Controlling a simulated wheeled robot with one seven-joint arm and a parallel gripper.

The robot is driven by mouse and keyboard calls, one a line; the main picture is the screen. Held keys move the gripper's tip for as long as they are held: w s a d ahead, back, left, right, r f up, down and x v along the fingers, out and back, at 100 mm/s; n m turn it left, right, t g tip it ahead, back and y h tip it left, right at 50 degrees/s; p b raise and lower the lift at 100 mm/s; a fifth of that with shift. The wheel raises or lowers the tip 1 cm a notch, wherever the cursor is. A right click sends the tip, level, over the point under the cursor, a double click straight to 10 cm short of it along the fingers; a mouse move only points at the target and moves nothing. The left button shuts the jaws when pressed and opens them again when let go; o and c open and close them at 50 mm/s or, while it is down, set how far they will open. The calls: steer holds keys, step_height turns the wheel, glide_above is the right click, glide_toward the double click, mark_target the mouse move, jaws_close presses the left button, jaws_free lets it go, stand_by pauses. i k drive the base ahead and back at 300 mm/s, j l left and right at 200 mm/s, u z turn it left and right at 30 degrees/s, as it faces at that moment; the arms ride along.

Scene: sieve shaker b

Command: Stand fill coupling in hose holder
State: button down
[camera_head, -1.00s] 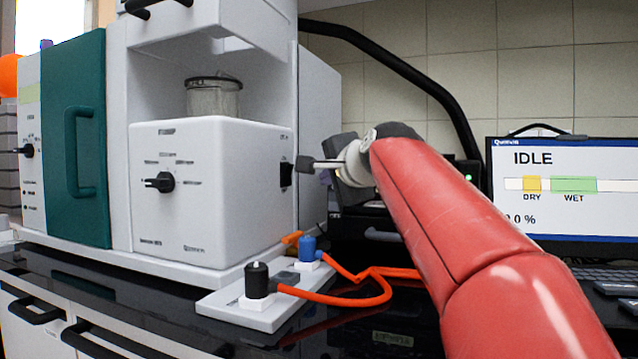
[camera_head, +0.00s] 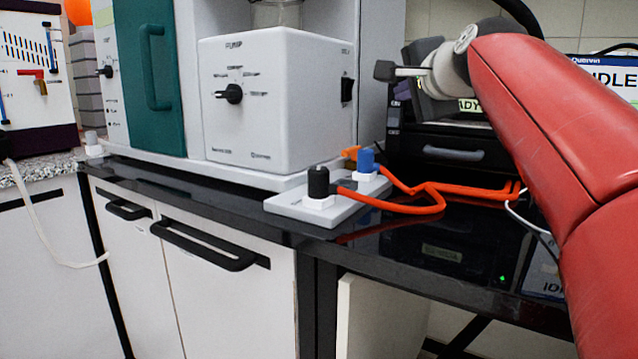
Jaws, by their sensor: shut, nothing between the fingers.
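A black coupling (camera_head: 318,183) and a blue coupling (camera_head: 367,160) stand upright in white square sockets on a pale holder plate (camera_head: 290,209) at the counter's front edge. Orange hoses (camera_head: 415,207) run from them to the right. No lettering on them is legible, so I cannot tell which one is the fill coupling. My gripper (camera_head: 385,70) is shut and empty. It shows above and behind the couplings in the picture, just right of the black switch (camera_head: 347,89) on the pump box, with a gap between them.
The white pump box (camera_head: 270,120) and a teal door (camera_head: 160,80) stand behind the plate. A black device (camera_head: 450,150) is on the right. The black counter (camera_head: 200,194) ends above white cupboards with black handles (camera_head: 205,248). A thin white cable (camera_head: 60,262) hangs at the left.

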mark_target(366, 163)
steer(key=k+l, duration=0.1)
steer(key=k, duration=0.35)
steer(key=k+l, duration=0.1)
steer(key=k, duration=0.35)
